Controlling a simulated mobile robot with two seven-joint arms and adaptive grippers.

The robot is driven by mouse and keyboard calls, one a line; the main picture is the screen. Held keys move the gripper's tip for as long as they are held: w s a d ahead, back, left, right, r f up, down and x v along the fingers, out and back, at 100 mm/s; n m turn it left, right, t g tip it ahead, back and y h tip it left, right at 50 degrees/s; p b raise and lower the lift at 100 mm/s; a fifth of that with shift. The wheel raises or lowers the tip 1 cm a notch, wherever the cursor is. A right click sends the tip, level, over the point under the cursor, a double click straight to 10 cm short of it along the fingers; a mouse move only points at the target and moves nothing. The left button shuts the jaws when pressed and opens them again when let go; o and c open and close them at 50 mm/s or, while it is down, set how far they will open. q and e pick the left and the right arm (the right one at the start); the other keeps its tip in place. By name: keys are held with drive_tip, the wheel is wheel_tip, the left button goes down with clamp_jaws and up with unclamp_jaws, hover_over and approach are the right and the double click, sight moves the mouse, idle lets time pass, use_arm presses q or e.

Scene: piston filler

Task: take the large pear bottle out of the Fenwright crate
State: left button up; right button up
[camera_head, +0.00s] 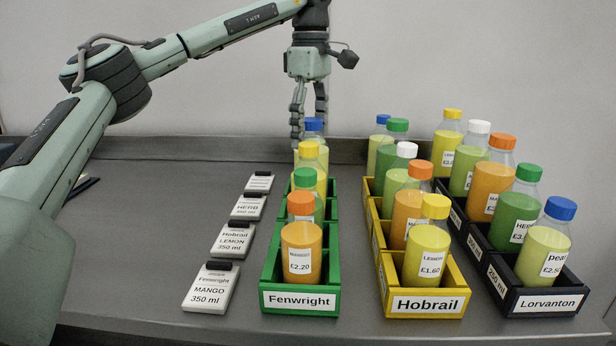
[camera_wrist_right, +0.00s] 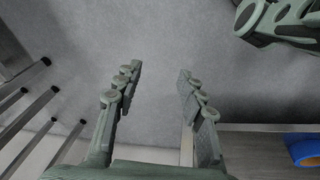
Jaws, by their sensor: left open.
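The green Fenwright crate (camera_head: 331,270) stands on the bench with a single row of bottles. At its back end is a blue-capped bottle (camera_head: 313,126), mostly hidden behind the yellow-capped bottle (camera_head: 308,150); its label is not visible. A pear-labelled bottle in the Lorvanton crate has the same blue cap. My left gripper (camera_head: 309,118) is open, pointing down at the blue-capped Fenwright bottle. Its fingers show on either side of the cap or just behind it; I cannot tell whether they touch. My right gripper (camera_wrist_right: 160,78) is open and empty in the right wrist view.
In front in the Fenwright crate stand green-capped (camera_head: 305,178) and orange-capped (camera_head: 301,202) bottles. The yellow Hobrail crate (camera_head: 462,284) and black Lorvanton crate (camera_head: 490,262), full of bottles, stand to the right. Label cards (camera_head: 210,287) lie to the left. The right wrist view shows a blue-rimmed object (camera_wrist_right: 303,147).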

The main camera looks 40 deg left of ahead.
use_arm(q)
wheel_tip(320, 180, down, 7)
drive_tip(key=shift+w+r, duration=0.2)
use_arm(e)
drive_tip(key=shift+s+d+f, duration=0.25)
drive_tip(key=shift+s+f, duration=0.35)
drive_tip(key=shift+f, duration=0.25)
use_arm(q)
drive_tip(key=shift+c, duration=0.2)
drive_tip(key=shift+r, duration=0.1)
drive_tip(key=c, duration=1.5)
